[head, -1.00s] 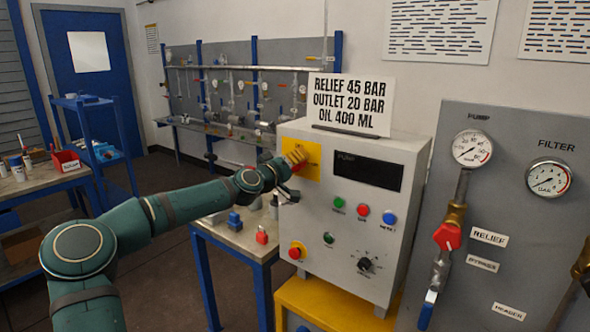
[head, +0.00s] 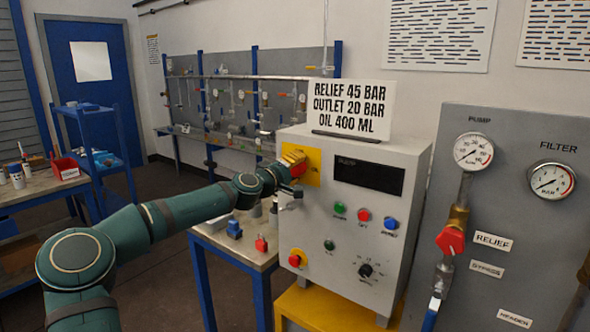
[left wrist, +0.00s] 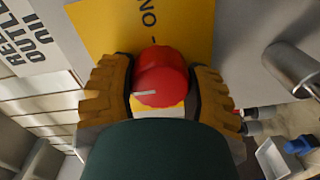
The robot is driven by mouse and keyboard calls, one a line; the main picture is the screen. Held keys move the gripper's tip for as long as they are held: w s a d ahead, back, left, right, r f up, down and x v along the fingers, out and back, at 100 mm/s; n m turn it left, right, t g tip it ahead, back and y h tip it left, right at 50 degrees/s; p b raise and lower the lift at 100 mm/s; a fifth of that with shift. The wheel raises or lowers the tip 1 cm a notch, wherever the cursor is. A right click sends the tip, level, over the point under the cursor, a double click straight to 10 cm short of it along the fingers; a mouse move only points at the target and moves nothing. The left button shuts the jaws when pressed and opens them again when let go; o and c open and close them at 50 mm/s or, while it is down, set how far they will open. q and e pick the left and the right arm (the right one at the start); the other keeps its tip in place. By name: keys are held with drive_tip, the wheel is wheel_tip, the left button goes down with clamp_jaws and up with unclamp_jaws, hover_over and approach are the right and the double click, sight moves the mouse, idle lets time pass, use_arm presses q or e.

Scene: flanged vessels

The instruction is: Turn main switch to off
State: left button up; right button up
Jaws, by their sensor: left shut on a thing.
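The main switch is a red rotary knob (left wrist: 162,78) on a yellow plate (left wrist: 140,25), which carries the lettering "NO" as seen in the left wrist view. A short pale mark shows on the knob's face. In the head view the yellow plate (head: 314,162) is at the upper left of the grey control box (head: 345,240). My left gripper (head: 297,165) is at the plate, with a bit of red showing by its fingers. In the left wrist view its yellow-brown fingers (left wrist: 163,92) are on both sides of the knob, shut on it. My right gripper is not in view.
The box also carries a dark display (head: 367,176), several buttons, a red button on yellow (head: 296,257) and a black selector (head: 366,270). A limits sign (head: 352,105) stands on top. A gauge panel (head: 520,200) is at the right, a small table (head: 225,240) at the left.

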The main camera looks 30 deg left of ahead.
use_arm(q)
drive_tip(key=o, duration=1.2)
drive_tip(key=shift+s, duration=0.1)
drive_tip(key=shift+s+a, duration=0.15)
drive_tip(key=shift+s, duration=1.8)
drive_tip(key=shift+s+a, duration=0.2)
drive_tip(key=shift+s, duration=1.8)
drive_tip(key=shift+s+a, duration=0.15)
drive_tip(key=shift+s, duration=1.8)
